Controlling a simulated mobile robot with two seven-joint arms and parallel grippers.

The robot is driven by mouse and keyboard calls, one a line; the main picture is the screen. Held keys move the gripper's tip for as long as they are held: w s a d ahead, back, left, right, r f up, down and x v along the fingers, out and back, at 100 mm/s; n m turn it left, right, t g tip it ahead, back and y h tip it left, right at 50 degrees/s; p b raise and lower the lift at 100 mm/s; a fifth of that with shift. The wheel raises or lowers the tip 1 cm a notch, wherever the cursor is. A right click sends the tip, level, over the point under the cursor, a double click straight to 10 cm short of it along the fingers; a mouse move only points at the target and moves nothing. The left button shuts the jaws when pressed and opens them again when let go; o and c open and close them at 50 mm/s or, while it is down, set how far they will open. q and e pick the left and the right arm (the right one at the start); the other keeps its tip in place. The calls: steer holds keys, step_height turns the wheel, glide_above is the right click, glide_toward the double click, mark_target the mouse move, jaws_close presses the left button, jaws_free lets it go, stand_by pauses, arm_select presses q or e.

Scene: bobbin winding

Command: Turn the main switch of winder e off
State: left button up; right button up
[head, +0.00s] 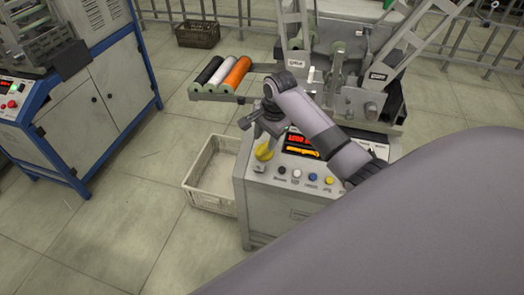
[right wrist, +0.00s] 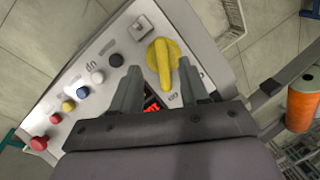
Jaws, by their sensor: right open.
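The yellow rotary main switch (head: 265,151) is on the left of the sloped control panel of the winder (head: 245,195). In the right wrist view the yellow switch knob (right wrist: 161,62) lies ahead, between the lines of my fingers. My right gripper (head: 262,126) is open just above the switch; in the wrist view its fingers (right wrist: 159,72) point at the knob, one to each side. I cannot tell whether they touch it. A red-lit display (head: 298,142) is partly hidden by my right arm. The winder's letter is not readable. My left gripper is not in view.
A row of push buttons, including a blue one (right wrist: 82,92) and a red one (right wrist: 39,143), runs along the panel. A pale crate (head: 208,178) stands on the floor left of the winder. Thread spools, one orange (head: 238,72), sit behind. A blue-framed cabinet (head: 95,95) stands left.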

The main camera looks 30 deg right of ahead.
mark_target(262, 149)
steer(key=shift+b+x, duration=0.95)
steer(key=shift+x, duration=2.5)
steer(key=shift+w, duration=0.2)
jaws_close()
